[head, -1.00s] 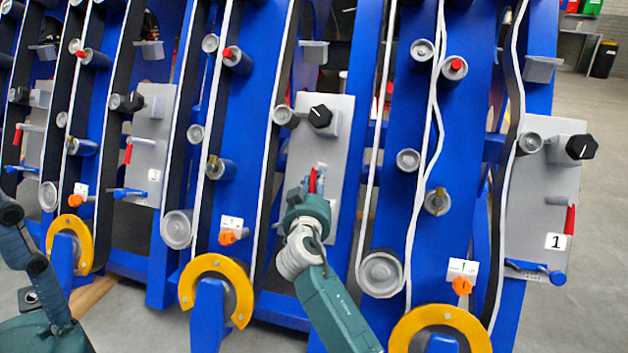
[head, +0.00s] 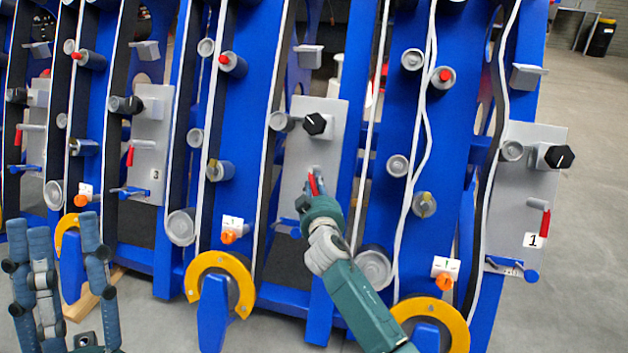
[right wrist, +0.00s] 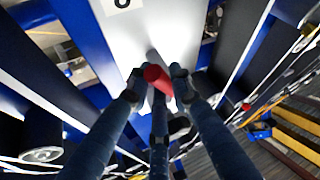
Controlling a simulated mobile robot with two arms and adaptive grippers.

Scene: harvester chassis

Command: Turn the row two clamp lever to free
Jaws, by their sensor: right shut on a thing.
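The row two clamp lever (head: 313,185) is a red handle on the grey middle plate (head: 298,160), below a black knob (head: 315,124). My right gripper (head: 311,198) reaches up to it from below and is shut on it, hiding its lower part. In the right wrist view the lever's red end (right wrist: 157,78) sits between the dark fingers (right wrist: 155,95), with its grey stem running to the pale plate. My left gripper (head: 58,238) stands at the lower left with its fingers apart, pointing up, empty and well away from the lever.
Similar plates with red levers stand at the right (head: 525,200) and left (head: 152,140); the right one is labelled 1. Blue frames, white belts and grey rollers surround them. Yellow half rings (head: 221,262) and orange knobs (head: 228,237) line the bottom.

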